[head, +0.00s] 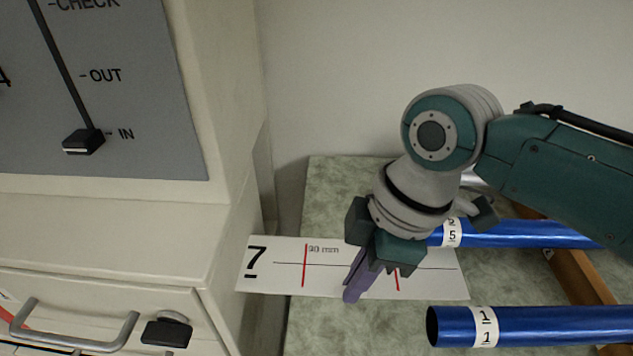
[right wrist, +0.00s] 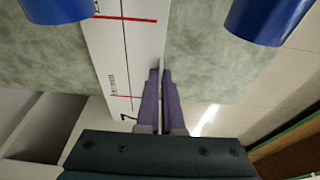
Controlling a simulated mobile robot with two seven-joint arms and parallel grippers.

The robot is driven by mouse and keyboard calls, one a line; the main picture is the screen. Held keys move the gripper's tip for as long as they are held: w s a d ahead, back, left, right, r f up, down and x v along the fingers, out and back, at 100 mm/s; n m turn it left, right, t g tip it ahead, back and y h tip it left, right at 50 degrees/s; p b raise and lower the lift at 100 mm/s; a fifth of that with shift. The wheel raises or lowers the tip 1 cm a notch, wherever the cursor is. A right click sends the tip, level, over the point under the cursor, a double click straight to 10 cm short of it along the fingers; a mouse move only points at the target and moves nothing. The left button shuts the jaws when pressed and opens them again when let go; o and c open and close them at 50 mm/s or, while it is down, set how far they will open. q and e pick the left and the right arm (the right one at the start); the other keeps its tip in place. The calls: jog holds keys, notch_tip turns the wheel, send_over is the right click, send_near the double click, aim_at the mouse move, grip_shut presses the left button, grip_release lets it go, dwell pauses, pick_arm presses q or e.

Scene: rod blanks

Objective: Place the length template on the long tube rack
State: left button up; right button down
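The length template (head: 325,283) is a long white card marked "7" and "90 mm", with red cross lines. Its left end reaches past the counter's left edge, close to the cabinet. My right gripper (head: 352,290) is at the middle of the template's near long edge. In the right wrist view its purple fingers (right wrist: 161,80) are close together, with the template's edge (right wrist: 135,45) running in between them. The grip itself is partly hidden. The long tube rack is not clear; a wooden bar (head: 565,262) shows under the tubes at the right. My left gripper is not in view.
Blue tube 5 (head: 535,233) lies behind the template's right end. Blue tube 1 (head: 550,326) lies nearer, to the right. A cream cabinet (head: 90,230) with a handle and latch stands at the left. Green counter (head: 340,325) is bare in front of the template.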

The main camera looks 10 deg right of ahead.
jog(key=shift+f, duration=0.1)
jog(key=c, duration=1.5)
grip_release()
jog(key=shift+f, duration=0.1)
jog(key=o, duration=0.4)
jog(key=shift+o, duration=0.2)
jog(key=shift+r, duration=0.4)
jog(key=w+p+v, duration=0.1)
jog(key=p+v, duration=0.3)
jog(key=v, duration=0.7)
jog(key=s+a+f+m+t, duration=0.2)
jog(key=s+m, duration=0.4)
jog(key=s, duration=0.4)
jog(key=s+d+m+h, duration=0.2)
jog(key=s+d+m, duration=0.4)
jog(key=d+m, duration=0.1)
jog(key=shift+s+d+r+t, duration=0.2)
jog(key=shift+s+r+t, duration=0.2)
jog(key=shift+r, duration=0.05)
